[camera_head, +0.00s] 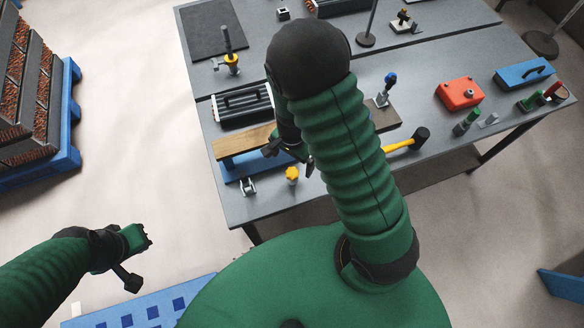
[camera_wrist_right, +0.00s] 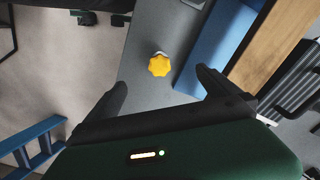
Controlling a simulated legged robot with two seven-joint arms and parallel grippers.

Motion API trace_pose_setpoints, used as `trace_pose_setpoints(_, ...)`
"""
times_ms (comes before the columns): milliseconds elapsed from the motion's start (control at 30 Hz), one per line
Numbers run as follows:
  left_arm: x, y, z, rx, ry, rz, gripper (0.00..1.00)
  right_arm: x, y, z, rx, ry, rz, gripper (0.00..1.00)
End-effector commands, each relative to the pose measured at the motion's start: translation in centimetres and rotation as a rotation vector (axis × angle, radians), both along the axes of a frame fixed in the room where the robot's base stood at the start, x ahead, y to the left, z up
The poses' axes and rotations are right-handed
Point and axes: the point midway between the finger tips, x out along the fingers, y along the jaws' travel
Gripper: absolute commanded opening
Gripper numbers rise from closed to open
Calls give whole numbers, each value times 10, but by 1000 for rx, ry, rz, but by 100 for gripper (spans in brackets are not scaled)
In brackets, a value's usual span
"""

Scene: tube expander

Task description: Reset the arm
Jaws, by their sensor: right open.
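My right gripper (camera_head: 300,160) is over the table near the wooden board, partly hidden by my own green arm. In the right wrist view its two dark fingers (camera_wrist_right: 163,80) stand wide apart with nothing between them. A yellow knob-like part (camera_wrist_right: 158,65) lies beyond the fingertips on the grey table. It also shows in the head view (camera_head: 292,174), just below the right gripper. My left gripper (camera_head: 135,258) is at the lower left, off the table above the floor. Its fingers are too unclear to read.
The grey table (camera_head: 235,208) holds a wooden board (camera_head: 235,145), a black ribbed tray (camera_head: 243,103), a yellow-handled mallet (camera_head: 405,143), a red box (camera_head: 459,93) and a blue toolbox (camera_head: 525,73). A blue pallet (camera_head: 70,120) stands at left. The floor between is clear.

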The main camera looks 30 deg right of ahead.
Motion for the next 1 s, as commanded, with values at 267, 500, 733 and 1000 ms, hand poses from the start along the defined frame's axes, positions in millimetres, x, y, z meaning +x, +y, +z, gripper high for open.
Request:
trace_pose_setpoints(267, 0, 0, -11, 0, 0, 0, 0, -1, 6, 2, 10, -18, 77, 100)
trace_pose_setpoints(500, 0, 0, -68, 0, 1, 0, 0, -27, 40, 32, -34, -160, 816, 100)
trace_pose_setpoints(733, 0, 0, -81, 0, 0, 0, 0, -44, 45, 50, -140, -203, 1203, 100)
trace_pose_setpoints(1000, 0, 0, -78, 0, 0, 0, 0, -44, 45, 52, -139, -201, 1204, 100)
